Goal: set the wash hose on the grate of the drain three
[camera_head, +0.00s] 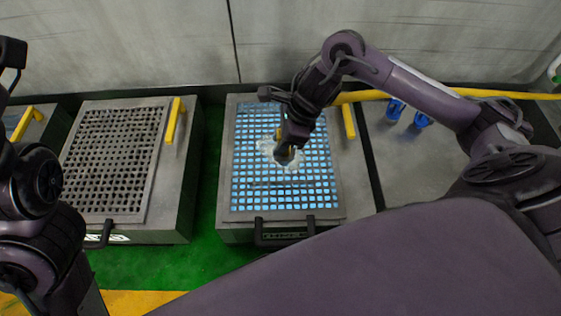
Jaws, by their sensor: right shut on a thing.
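A drain with a blue-lit grate (245,196) is in the middle of the head view. I cannot read which number it bears. The yellow wash hose (455,92) comes in from the right edge and runs behind my right wrist. My right gripper (285,152) points down over the middle of this grate and is shut on the wash hose; a small yellow part shows beside the fingers. The arm hides most of the held end, and I cannot tell if it touches the grate. My left arm shows at the left edge, but its fingertips are out of view.
A second drain with a dark, unlit grate (112,165) lies to the left, with a yellow handle (174,120). Another yellow handle (348,121) stands right of the lit grate. Blue fittings (396,109) sit farther right. Green floor (208,190) separates the drains; a grey wall stands behind. A whitish patch lies under my right gripper.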

